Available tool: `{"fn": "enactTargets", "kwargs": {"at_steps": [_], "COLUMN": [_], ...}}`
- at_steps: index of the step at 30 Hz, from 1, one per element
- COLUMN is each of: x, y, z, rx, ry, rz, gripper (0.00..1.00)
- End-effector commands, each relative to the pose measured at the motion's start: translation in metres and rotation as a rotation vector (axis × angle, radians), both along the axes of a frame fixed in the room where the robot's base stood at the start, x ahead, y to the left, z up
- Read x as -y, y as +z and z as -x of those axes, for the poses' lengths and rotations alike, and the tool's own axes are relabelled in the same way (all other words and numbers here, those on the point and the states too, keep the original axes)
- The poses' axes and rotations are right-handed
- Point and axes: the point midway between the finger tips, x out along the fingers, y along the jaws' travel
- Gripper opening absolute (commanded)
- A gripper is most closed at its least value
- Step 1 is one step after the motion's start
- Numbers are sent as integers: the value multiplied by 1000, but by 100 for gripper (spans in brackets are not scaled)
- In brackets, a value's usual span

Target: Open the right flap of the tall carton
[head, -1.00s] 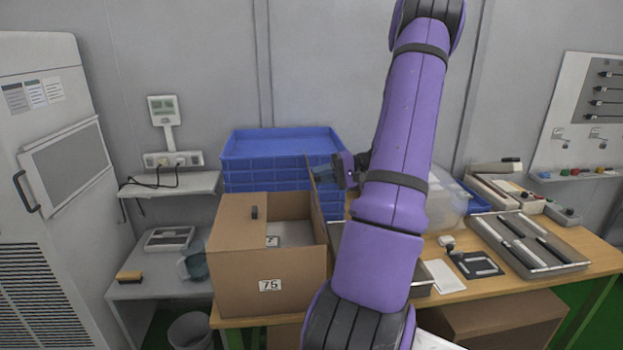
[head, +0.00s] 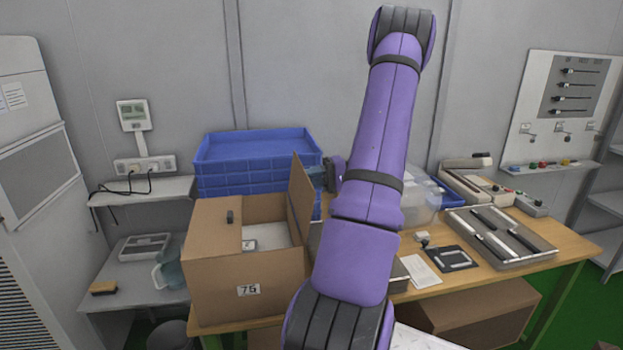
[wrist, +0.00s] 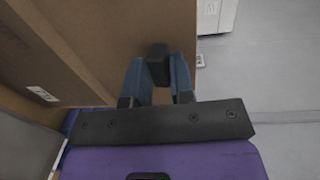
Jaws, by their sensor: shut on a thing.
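The tall carton (head: 220,285) is brown, labelled 75, and stands at the left end of the wooden bench. Its left flap (head: 208,225) lies flat with a small black knob (head: 229,216). Its right flap (head: 300,195) stands about upright on the right edge, leaving the right part of the top open. My gripper (head: 322,177) is just right of this flap, partly hidden behind the flap and my arm. In the wrist view, the blue fingers of my gripper (wrist: 158,82) are shut on the flap's black knob (wrist: 158,55), against the brown panel.
Stacked blue crates (head: 255,150) stand close behind the carton. A clear bin (head: 425,200) and a metal tray with dark bars (head: 500,240) are on the bench (head: 570,245) to the right. A low grey table (head: 140,280) with a jug (head: 170,270) is at the left.

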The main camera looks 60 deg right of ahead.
Motion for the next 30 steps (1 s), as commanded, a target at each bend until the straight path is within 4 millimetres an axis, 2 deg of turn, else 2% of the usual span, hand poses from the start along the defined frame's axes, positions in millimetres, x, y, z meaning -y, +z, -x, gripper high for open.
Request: {"fn": "enactTargets", "kwargs": {"at_steps": [1, 5, 6, 9, 20, 23, 30], "x": [-3, -3, -4, -3, 1, 9, 38], "y": [-8, -8, -8, -7, -4, -3, 0], "z": [0, 0, 0, 0, 3, 11, 44], "rx": [-17, -18, -18, -15, -9, -9, -11], "ry": [3, 4, 5, 4, 2, -1, -1], "rz": [-6, -6, -6, -6, -1, 0, -2], "gripper": [0, 0, 24, 44, 44, 44, 44]}}
